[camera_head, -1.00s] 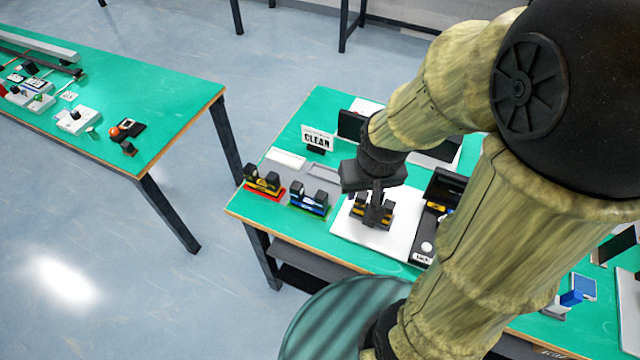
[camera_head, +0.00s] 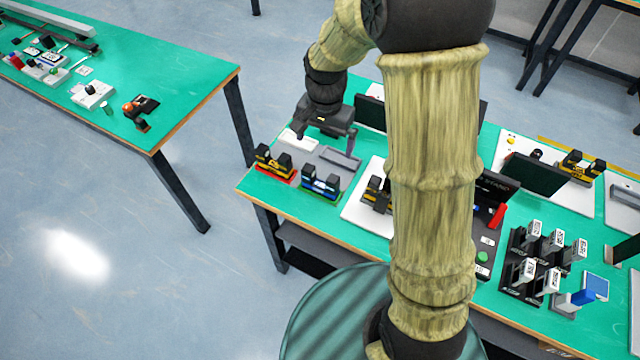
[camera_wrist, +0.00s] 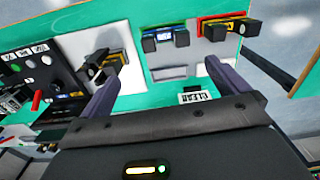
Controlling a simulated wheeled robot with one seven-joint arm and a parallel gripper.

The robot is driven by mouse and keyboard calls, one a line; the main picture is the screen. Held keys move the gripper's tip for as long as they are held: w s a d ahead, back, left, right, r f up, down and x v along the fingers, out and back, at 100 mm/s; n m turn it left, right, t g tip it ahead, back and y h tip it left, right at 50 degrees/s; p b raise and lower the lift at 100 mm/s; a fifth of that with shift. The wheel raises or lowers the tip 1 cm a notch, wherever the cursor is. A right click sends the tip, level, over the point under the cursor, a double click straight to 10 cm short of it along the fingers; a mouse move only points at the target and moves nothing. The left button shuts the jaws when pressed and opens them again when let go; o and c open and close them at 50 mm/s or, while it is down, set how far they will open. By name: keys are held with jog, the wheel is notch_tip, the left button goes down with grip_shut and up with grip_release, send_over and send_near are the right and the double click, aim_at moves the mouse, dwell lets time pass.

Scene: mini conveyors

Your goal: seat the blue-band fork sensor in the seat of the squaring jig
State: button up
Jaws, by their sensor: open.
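The blue-band fork sensor (camera_head: 321,183), black with two upright prongs and a blue stripe, stands near the table's front left corner. It also shows in the wrist view (camera_wrist: 166,40). My gripper (camera_head: 323,143) is open and empty, above the trays behind the sensor; in the wrist view its two fingers (camera_wrist: 160,72) are spread wide. A white plate (camera_head: 358,212) to the right bears a black-and-yellow fork-shaped piece (camera_wrist: 103,62), partly hidden by my arm in the head view. I cannot tell for certain which part is the squaring jig's seat.
A red-based fork sensor (camera_head: 275,163) stands left of the blue one. A grey tray (camera_head: 341,159) and a CLEAN sign (camera_wrist: 195,97) lie behind. A dark panel (camera_wrist: 45,78) with buttons is beside the white plate. Label holders (camera_head: 530,265) stand at right.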

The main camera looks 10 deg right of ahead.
jog(key=shift+w+a+f+m, duration=0.25)
jog(key=shift+w+a+m, duration=0.2)
jog(key=shift+a, duration=0.15)
jog(key=p, duration=0.2)
send_over(320, 185)
notch_tip(320, 185, down, 12)
jog(key=shift+s+a+r, duration=0.1)
jog(key=shift+a, duration=0.05)
jog(key=shift+f, duration=0.25)
jog(key=shift+w+d+f+p, duration=0.1)
jog(key=shift+f+p, duration=0.2)
jog(key=shift+f, duration=1)
jog(key=shift+w+d+f+p, duration=0.1)
jog(key=shift+f+p, duration=0.2)
jog(key=shift+f, duration=1)
jog(key=shift+c, duration=0.4)
